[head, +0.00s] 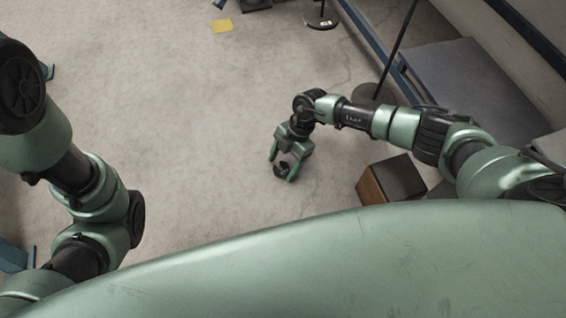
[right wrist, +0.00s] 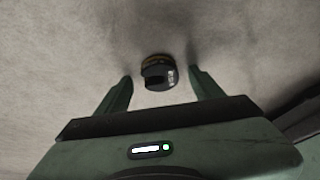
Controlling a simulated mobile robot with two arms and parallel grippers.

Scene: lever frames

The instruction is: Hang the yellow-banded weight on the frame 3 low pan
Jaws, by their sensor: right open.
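A small dark weight (right wrist: 158,76) with a thin yellow band and a white marking shows in the right wrist view, over the grey floor. It sits between and slightly beyond my right gripper's fingertips (right wrist: 160,78), with a gap on each side. In the head view the same dark weight (head: 281,169) is at the open jaws of my right gripper (head: 283,167). I cannot tell how far the fingers are above the floor. My left arm shows at the left, but its gripper is outside the view. I cannot identify the frame 3 low pan.
A brown box with a dark top (head: 372,187) stands right of my right gripper. A blue-grey platform (head: 460,80) and a black pole (head: 403,40) are at the right. The middle floor is clear.

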